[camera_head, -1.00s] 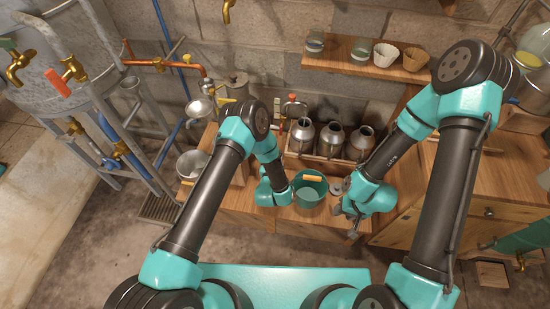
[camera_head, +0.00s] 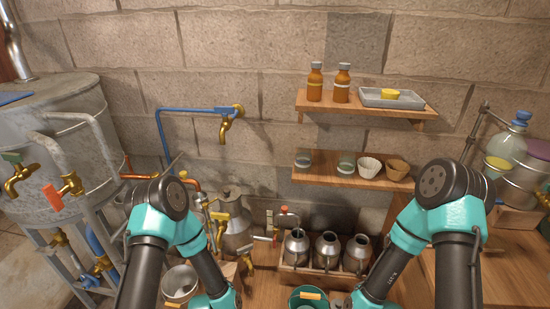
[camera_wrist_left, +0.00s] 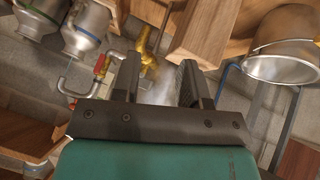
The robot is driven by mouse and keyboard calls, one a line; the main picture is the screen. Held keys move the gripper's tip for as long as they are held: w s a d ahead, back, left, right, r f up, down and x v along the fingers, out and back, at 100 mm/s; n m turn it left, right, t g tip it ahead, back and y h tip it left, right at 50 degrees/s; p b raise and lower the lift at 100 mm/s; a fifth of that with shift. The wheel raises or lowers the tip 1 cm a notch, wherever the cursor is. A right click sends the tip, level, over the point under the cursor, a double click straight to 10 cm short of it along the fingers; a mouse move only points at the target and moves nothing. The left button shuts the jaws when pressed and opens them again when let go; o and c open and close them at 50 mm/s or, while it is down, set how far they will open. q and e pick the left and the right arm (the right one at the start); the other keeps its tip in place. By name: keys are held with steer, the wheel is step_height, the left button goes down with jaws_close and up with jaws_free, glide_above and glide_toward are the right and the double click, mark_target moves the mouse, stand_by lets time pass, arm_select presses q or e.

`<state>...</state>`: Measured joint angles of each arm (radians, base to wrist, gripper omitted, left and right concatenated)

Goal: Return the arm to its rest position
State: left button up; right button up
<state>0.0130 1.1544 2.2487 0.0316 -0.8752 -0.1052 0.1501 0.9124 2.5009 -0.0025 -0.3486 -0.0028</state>
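My left arm (camera_head: 150,255) and right arm (camera_head: 455,250) rise from the bottom of the head view, and their lower ends run out of the frame. Neither gripper shows there. In the left wrist view my left gripper (camera_wrist_left: 157,78) has its two dark fingers apart, with nothing visibly held between them. My right gripper is hidden below the head view.
Several metal cans (camera_head: 327,250) stand in a wooden rack, with a teal pot (camera_head: 308,299) in front. Two wall shelves (camera_head: 340,170) hold bottles, jars and bowls. A large metal still (camera_head: 60,140) with taps stands left. A metal bucket (camera_head: 180,283) sits near my left arm.

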arm_select(q)
steer(key=s+a+r+g, duration=0.2)
steer(key=s+a+g, duration=0.1)
steer(key=s, duration=0.4)
steer(key=s+a+r+n+g, duration=0.1)
steer(key=s+a+r+g, duration=0.2)
steer(key=s, duration=0.5)
steer(key=shift+s+a+h, duration=0.15)
steer(key=shift+s+h, duration=0.05)
steer(key=shift+h, duration=0.1)
